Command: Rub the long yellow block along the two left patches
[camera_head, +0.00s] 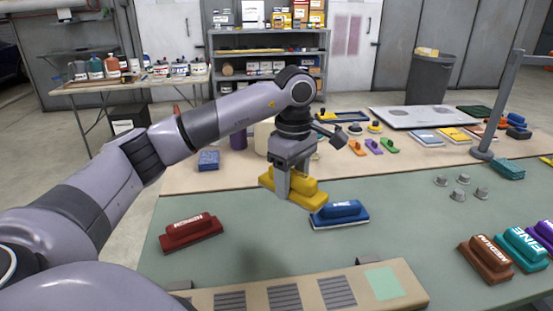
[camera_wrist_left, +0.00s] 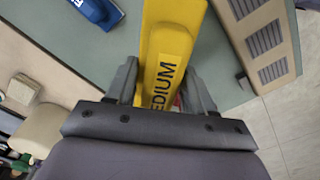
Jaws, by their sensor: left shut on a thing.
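My left gripper (camera_head: 290,182) is shut on the long yellow block (camera_head: 311,197), pointing down over the green mat. The block appears held above the mat, behind the patch board. In the left wrist view the yellow block (camera_wrist_left: 172,48), lettered MEDIUM in part, sits between the two fingers of my left gripper (camera_wrist_left: 160,88). The pale wooden board (camera_head: 257,300) lies at the front edge, with its two left striped grey patches (camera_head: 230,301) (camera_head: 284,297) clear of the block. My right gripper is not in view.
A blue block (camera_head: 340,214) stands close to the right of the held block, and a red block (camera_head: 190,232) to the left. The board also has a third striped patch (camera_head: 337,292) and a green patch (camera_head: 384,284). Brown and teal blocks (camera_head: 486,259) (camera_head: 522,249) stand right.

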